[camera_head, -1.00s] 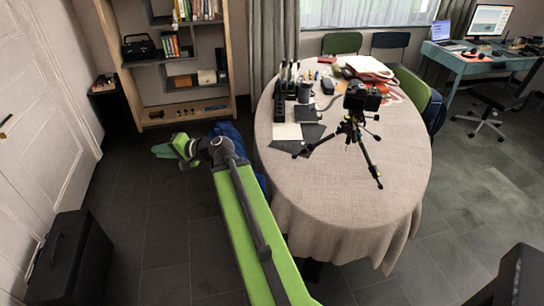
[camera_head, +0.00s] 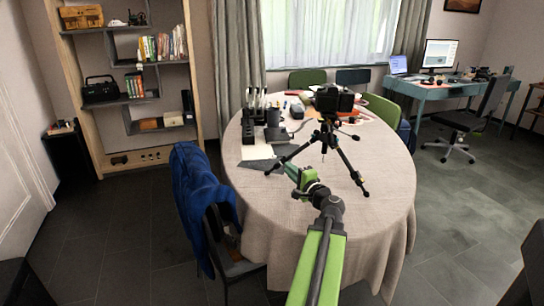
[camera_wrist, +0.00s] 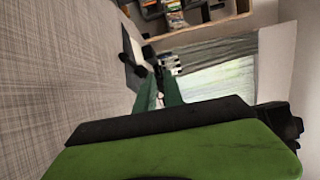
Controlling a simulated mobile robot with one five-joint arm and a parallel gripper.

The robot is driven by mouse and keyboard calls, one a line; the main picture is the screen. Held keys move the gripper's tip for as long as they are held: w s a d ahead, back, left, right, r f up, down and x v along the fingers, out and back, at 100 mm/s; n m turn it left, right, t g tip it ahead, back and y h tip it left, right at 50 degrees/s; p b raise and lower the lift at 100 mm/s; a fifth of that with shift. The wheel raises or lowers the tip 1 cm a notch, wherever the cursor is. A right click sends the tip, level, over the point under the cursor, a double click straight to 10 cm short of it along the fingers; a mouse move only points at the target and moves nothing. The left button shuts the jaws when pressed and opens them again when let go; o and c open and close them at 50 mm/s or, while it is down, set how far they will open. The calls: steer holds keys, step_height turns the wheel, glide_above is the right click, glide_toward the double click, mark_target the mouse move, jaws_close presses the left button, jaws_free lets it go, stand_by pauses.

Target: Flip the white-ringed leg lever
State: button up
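A black camera (camera_head: 333,101) stands on a small black tripod (camera_head: 328,134) with green bands on its legs, upright on the round table. One leg (camera_head: 353,172) reaches toward the front right, one (camera_head: 288,158) toward the left and one toward the back right. I cannot make out a white ring on any leg lever; they are too small. My gripper (camera_head: 291,172) is over the table's near left part, beside the left leg in the picture. In the wrist view its two green fingers (camera_wrist: 161,90) are apart with nothing seen held between them.
The table's beige cloth (camera_head: 385,205) is clear at the front and right. Black items (camera_head: 272,128) and papers (camera_head: 256,152) lie behind and left of the tripod. A chair with a blue jacket (camera_head: 200,198) stands close at the table's left. A green chair (camera_head: 388,116) is behind right.

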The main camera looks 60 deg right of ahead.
mark_target(279, 156)
steer(key=x, duration=1.4)
steer(key=shift+w+d+f, duration=0.1)
steer(key=shift+w+d, duration=0.05)
steer(key=shift+w, duration=0.05)
steer(key=shift+c, duration=0.2)
jaws_close()
steer(key=shift+d, duration=0.1)
stand_by(0.4)
